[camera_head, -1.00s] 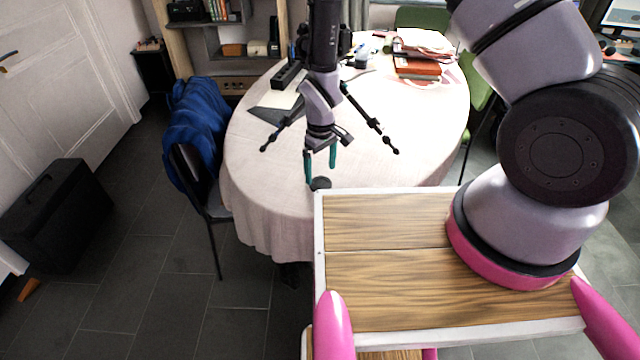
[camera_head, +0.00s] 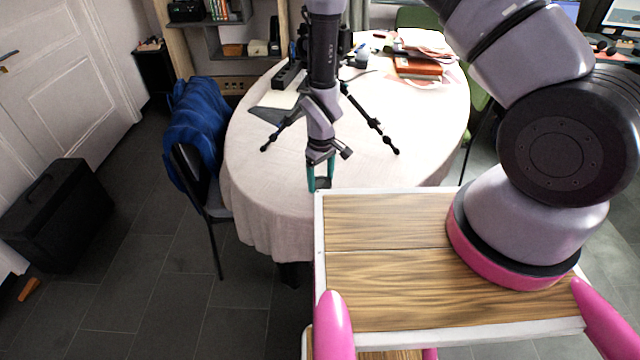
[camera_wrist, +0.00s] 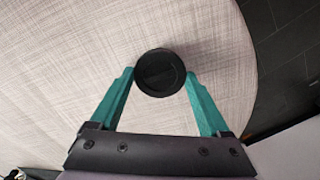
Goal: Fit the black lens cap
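The black lens cap (camera_wrist: 160,72) is a round dark disc on the cloth-covered round table (camera_head: 262,195), near its front edge. In the head view the cap (camera_head: 322,184) shows partly between the fingers. My gripper (camera_wrist: 159,78) is open, with its two teal fingers on either side of the cap; narrow gaps seem to remain. In the head view my gripper (camera_head: 321,188) points down at the table. A black tripod (camera_head: 372,122) lies or stands on the table behind my arm. Any camera or lens on it is largely hidden by my arm.
A dark flat item (camera_head: 270,113) and a black long box (camera_head: 288,75) lie at the table's back left. Red books and papers (camera_head: 418,67) are at the back right. A chair with a blue jacket (camera_head: 198,125) stands at the left. The table's front left is clear.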

